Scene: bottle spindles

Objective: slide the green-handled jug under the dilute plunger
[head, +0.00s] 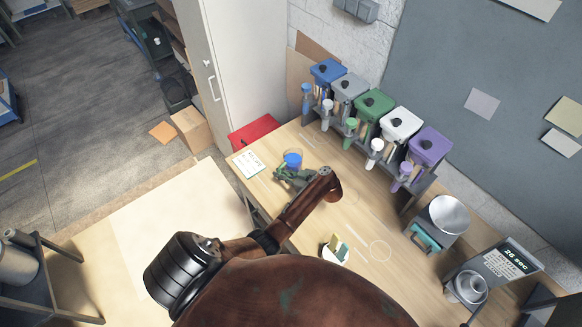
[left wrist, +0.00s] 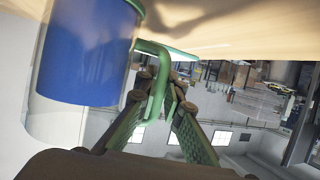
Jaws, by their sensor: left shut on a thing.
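The green-handled jug (head: 293,159) is a clear vessel with blue contents, over the left end of the wooden bench. In the left wrist view the jug (left wrist: 85,50) fills the upper left, and its green handle (left wrist: 157,75) reaches between my fingers. My left gripper (head: 285,174) is shut on this handle; it also shows in the left wrist view (left wrist: 162,92). I cannot tell whether the jug touches the bench. A row of dispensers stands at the back: blue (head: 327,72), grey (head: 350,88), green (head: 373,105), white (head: 400,124) and purple (head: 429,146). I cannot read which plunger is dilute. My right gripper is out of view.
A written card (head: 249,163) lies left of the jug. A small white-and-yellow item (head: 336,248) lies near the front edge. A device with a silver bowl (head: 448,214) and a timer sign (head: 505,262) stand at right. Bench between jug and dispensers looks clear.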

